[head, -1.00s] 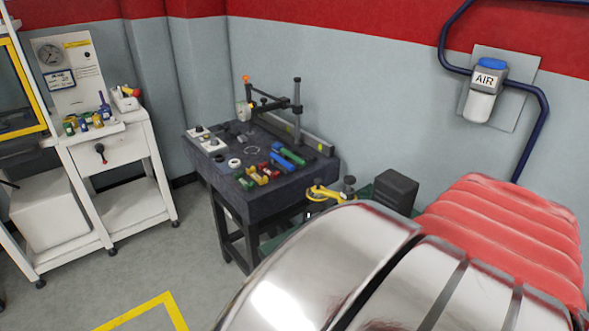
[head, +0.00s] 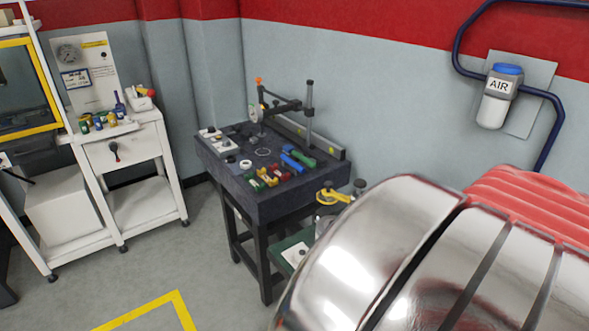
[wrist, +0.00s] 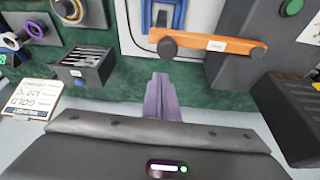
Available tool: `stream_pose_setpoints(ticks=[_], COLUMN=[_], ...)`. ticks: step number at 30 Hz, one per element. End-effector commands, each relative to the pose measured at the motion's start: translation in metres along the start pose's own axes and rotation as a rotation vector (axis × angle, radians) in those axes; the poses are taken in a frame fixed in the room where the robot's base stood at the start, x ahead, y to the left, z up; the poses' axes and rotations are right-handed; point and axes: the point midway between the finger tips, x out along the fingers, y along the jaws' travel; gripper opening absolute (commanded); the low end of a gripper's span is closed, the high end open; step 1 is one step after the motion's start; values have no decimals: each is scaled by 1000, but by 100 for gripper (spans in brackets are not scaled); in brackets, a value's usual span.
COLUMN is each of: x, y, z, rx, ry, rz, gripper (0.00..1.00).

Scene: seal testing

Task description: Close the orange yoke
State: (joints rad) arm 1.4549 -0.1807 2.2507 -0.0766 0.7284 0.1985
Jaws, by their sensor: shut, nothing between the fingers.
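The orange yoke (wrist: 235,46) is a flat bar lying nearly level across the upper right of the wrist view. It has a dark round knob (wrist: 167,47) at its left end, a small white label and another dark knob near its right end. A blue U-shaped part (wrist: 178,12) on a white plate stands just behind its left end. My gripper (wrist: 161,78) has its narrow purple-grey fingers together and empty, below the left knob in the picture and seemingly apart from it. The yoke cannot be made out in the head view.
In the wrist view, a slotted dark box (wrist: 84,68) and a lettered card (wrist: 29,98) are left, and a dark block (wrist: 290,112) is right. The head view shows a dark bench (head: 265,205) with coloured parts and a white cart (head: 135,155). Open floor lies in front.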

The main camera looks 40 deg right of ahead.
Motion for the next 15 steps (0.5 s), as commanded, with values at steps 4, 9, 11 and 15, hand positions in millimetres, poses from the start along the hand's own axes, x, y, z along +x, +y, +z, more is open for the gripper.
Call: stream_pose_setpoints(ticks=[4, 9, 11, 15], x=[3, -12, -18, -35], y=[0, -2, -2, -4], z=[-12, -16, -16, -16], rx=[-1, -4, -5, -6], ry=[2, 8, 8, 9], rz=[-1, -3, -3, -4], gripper=[0, 0, 0, 0])
